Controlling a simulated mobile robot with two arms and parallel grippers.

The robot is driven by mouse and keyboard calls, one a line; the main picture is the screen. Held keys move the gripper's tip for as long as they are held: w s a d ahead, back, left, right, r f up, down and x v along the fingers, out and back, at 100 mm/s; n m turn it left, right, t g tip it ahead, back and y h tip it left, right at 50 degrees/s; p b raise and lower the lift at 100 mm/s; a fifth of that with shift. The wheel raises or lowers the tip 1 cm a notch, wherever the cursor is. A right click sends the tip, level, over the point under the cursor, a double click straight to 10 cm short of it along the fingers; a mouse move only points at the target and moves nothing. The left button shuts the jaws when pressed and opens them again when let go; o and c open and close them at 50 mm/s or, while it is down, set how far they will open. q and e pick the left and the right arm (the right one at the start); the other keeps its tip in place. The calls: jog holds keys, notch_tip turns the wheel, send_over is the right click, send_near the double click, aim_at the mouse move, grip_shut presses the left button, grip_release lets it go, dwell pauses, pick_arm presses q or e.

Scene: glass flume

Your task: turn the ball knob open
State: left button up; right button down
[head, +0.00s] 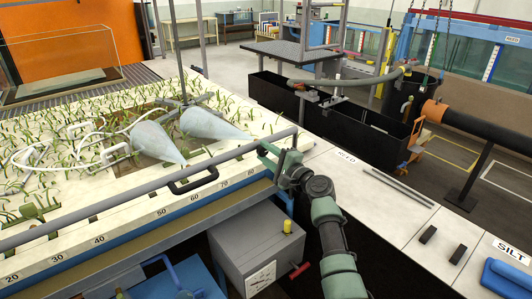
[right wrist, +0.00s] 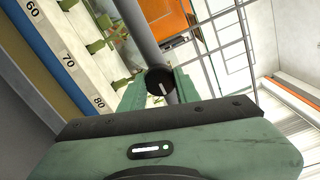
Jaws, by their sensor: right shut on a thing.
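A black round knob (right wrist: 160,81) with a white mark on its face sits against a grey pipe in the right wrist view. The green fingers of my right gripper (right wrist: 158,92) are on either side of it and shut on it. In the head view my right gripper (head: 268,158) is at the grey pipe (head: 225,158) along the front edge of the flume bed, near its right end. There the fingers hide the knob, and I cannot tell how far it is turned. My left gripper is not in view.
A numbered scale (head: 160,212) runs along the bed's front edge. Below it stands a grey box (head: 258,245) with a yellow knob (head: 287,227) and a red handle (head: 299,270). A white ledge (head: 365,195) lies to the right.

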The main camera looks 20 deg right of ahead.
jog(key=c, duration=1)
grip_release()
jog(key=shift+c, duration=0.2)
jog(key=shift+s+d+f, duration=0.1)
jog(key=shift+s+d, duration=0.1)
jog(key=shift+s, duration=0.3)
jog(key=b+v, duration=0.1)
jog(key=v, duration=0.5)
jog(key=shift+s+b, duration=0.3)
jog(key=shift+s, duration=0.1)
jog(key=shift+d, duration=0.1)
